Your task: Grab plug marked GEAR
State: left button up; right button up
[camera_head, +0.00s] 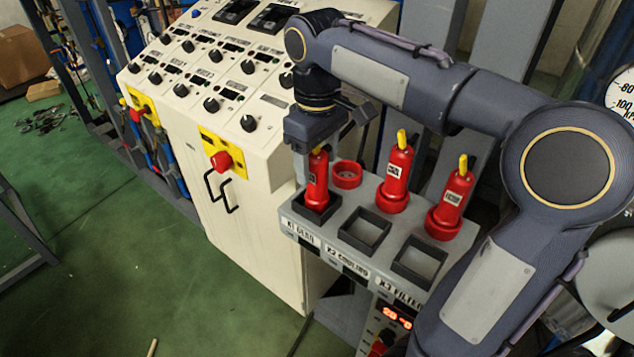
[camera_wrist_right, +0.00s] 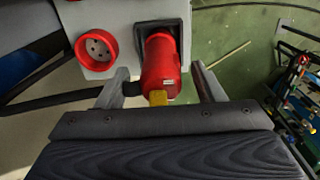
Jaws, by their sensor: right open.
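A red plug (camera_head: 317,180) with a yellow end stands in the leftmost square holder (camera_head: 312,216) of the grey shelf, above a label that seems to read X1 GEAR. The plug's own label is too small to read. My right gripper (camera_head: 315,165) is above this plug, pointing down. In the right wrist view the red plug (camera_wrist_right: 160,70) lies between the two spread fingers of my right gripper (camera_wrist_right: 160,85), with a gap visible on the right side. My left gripper is not in view.
An empty red round socket (camera_head: 347,175) is behind the holder. Two more red plugs, a middle one (camera_head: 396,172) and a right one (camera_head: 452,197), stand in red sockets. Two square holders (camera_head: 365,231) (camera_head: 419,261) are empty. A cream control cabinet (camera_head: 245,190) stands left.

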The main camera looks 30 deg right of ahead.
grip_shut()
dwell(0.3)
